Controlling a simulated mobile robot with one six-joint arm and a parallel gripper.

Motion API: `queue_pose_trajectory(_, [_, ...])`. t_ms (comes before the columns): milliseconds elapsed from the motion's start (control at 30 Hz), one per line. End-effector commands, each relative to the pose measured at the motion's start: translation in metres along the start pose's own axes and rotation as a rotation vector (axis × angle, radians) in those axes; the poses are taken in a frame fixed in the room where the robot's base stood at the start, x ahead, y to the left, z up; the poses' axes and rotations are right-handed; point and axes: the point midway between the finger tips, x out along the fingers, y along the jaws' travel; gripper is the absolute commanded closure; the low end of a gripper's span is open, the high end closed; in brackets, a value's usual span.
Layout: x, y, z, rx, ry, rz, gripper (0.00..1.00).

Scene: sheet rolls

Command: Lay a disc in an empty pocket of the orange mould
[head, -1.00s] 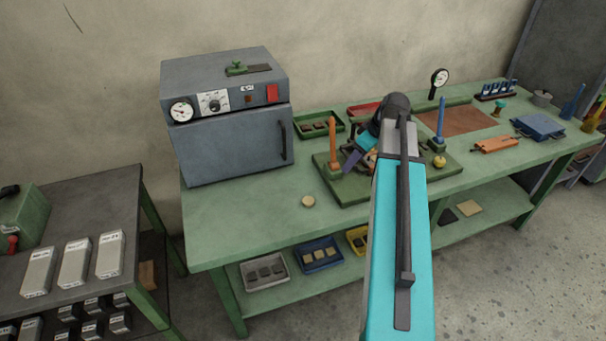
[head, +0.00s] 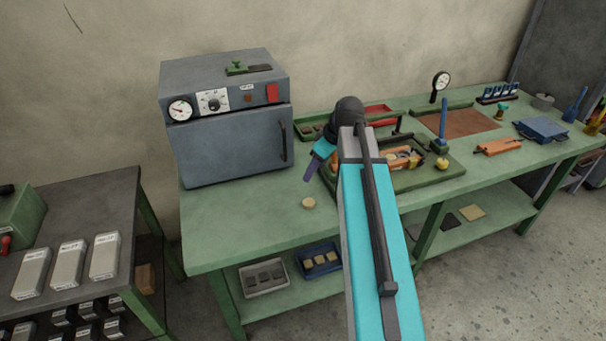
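A small pale round disc (head: 308,203) lies flat on the green bench, in front of the oven's right side.
A grey oven (head: 230,120) stands at the bench's left. A blue block (head: 540,128) sits beyond the mould. The bench's front left is clear.

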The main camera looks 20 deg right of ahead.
Motion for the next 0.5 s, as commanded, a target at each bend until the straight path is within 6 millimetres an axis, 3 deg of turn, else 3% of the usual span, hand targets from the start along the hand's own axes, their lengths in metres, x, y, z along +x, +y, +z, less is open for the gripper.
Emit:
queue_pose_trajectory(233, [0.012, -0.023, -0.015, -0.010, -0.002, -0.004, 0.46])
queue_pose_trajectory(500, [0.015, -0.033, -0.022, -0.011, -0.002, -0.005, 0.46])
